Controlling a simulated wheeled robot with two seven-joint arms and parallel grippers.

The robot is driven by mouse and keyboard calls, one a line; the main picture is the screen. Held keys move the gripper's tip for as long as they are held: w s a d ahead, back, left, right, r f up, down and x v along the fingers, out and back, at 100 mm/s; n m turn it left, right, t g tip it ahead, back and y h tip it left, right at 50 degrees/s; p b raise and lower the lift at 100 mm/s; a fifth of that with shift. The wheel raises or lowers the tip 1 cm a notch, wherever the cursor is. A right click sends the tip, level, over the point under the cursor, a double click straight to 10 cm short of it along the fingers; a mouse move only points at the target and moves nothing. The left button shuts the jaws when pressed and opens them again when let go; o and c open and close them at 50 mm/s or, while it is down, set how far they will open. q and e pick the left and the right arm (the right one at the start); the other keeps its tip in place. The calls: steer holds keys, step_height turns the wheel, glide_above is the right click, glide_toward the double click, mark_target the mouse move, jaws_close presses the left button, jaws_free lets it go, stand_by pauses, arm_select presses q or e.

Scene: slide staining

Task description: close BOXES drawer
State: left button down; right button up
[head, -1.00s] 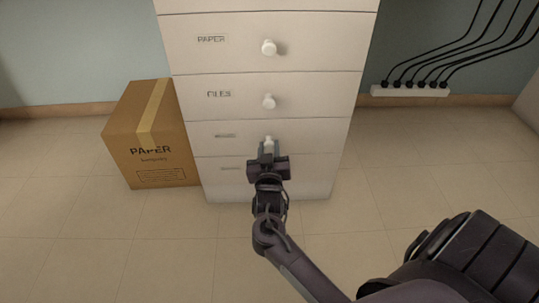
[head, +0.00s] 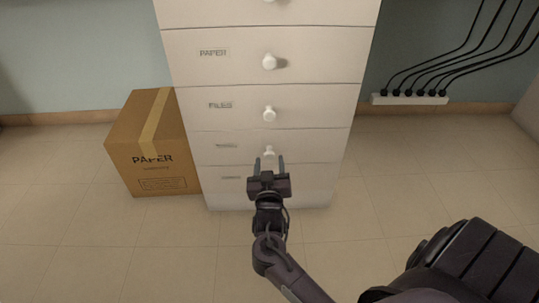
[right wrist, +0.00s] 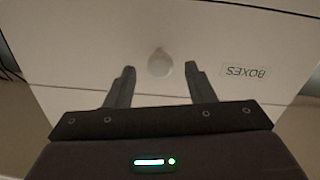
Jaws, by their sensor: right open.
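The BOXES drawer (head: 312,145) is the one below FILES in the white cabinet. Its front looks flush with the drawers around it. Its round white knob (head: 269,151) shows just beyond my right gripper (head: 268,160). In the right wrist view the knob (right wrist: 160,63) and the upside-down BOXES label (right wrist: 246,72) are plain. My right gripper (right wrist: 160,84) is open, its fingers spread on either side of the knob's line, with nothing between them. The knob seems clear of the fingertips. My left gripper is not in view.
The PAPER drawer (head: 325,55) and FILES drawer (head: 315,103) above also look shut. A brown PAPER carton (head: 152,165) stands on the floor against the cabinet's left side. The floor (head: 400,180) right of the cabinet is clear.

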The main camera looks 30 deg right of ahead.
steer(key=p+v, duration=0.1)
steer(key=v, duration=0.4)
steer(key=shift+p, duration=0.4)
steer(key=shift+w, duration=0.1)
